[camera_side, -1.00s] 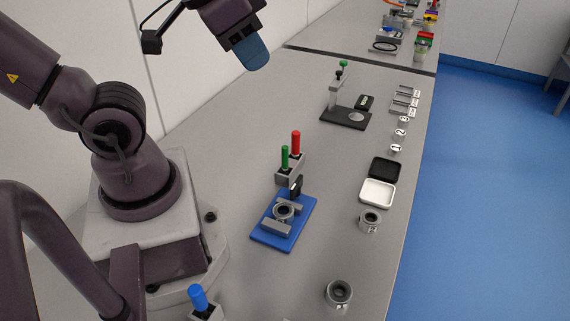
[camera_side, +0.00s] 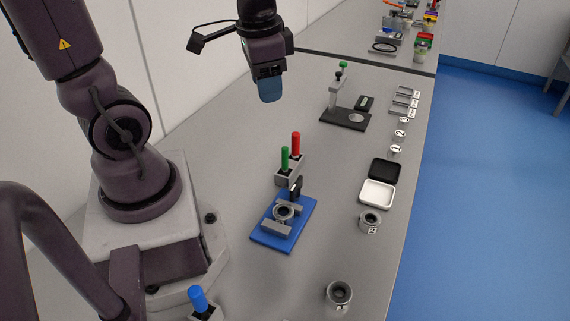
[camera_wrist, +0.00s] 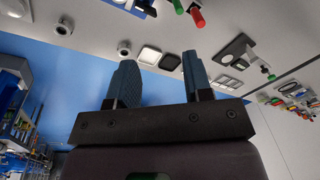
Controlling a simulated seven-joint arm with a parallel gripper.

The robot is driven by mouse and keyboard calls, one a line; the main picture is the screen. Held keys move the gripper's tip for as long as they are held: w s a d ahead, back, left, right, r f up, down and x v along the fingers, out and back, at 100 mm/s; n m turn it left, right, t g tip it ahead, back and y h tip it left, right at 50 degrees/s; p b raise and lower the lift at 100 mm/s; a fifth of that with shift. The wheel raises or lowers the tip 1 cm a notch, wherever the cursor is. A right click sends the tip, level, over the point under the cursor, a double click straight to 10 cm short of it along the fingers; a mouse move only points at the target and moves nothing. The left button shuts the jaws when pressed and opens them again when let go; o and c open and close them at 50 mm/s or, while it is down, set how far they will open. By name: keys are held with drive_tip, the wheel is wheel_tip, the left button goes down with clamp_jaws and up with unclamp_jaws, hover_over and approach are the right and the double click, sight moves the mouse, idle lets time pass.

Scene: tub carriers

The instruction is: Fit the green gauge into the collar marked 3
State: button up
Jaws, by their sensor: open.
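The green gauge (camera_side: 285,158) stands upright in a grey block, just left of a red gauge (camera_side: 296,143). It also shows at the top edge of the wrist view (camera_wrist: 178,7). One collar (camera_side: 283,211) sits between grey jaws on a blue plate. Two loose collars stand on the bench, one right of the plate (camera_side: 370,222) and one nearer the front (camera_side: 339,292). I cannot read the collars' marks with certainty. My gripper (camera_side: 270,91) is high above the bench, behind the gauge block. Its blue fingers are apart and empty in the wrist view (camera_wrist: 158,75).
A blue gauge (camera_side: 198,298) stands at the front left. Black (camera_side: 385,168) and white (camera_side: 377,194) trays lie near the right edge. A black-based stand (camera_side: 346,119) and numbered white discs (camera_side: 400,133) are farther back. Bare bench lies left of the gauge block.

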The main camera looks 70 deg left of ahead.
sight(285, 147)
drive_tip(key=w+a+f+m, duration=0.1)
drive_tip(key=f+m, duration=0.2)
drive_tip(key=m, duration=0.2)
drive_tip(key=w+a+f+m, duration=0.2)
drive_tip(key=f+m, duration=0.1)
drive_tip(key=m, duration=0.3)
drive_tip(key=w+a+f+m+g, duration=0.1)
drive_tip(key=w+a+f+m, duration=0.1)
drive_tip(key=m, duration=0.4)
drive_tip(key=shift+w+a+f+h, duration=0.1)
drive_tip(key=shift+f+h, duration=0.3)
drive_tip(key=shift+f, duration=0.15)
wheel_tip(285, 147, down, 12)
drive_tip(key=shift+f, duration=0.25)
clamp_jaws()
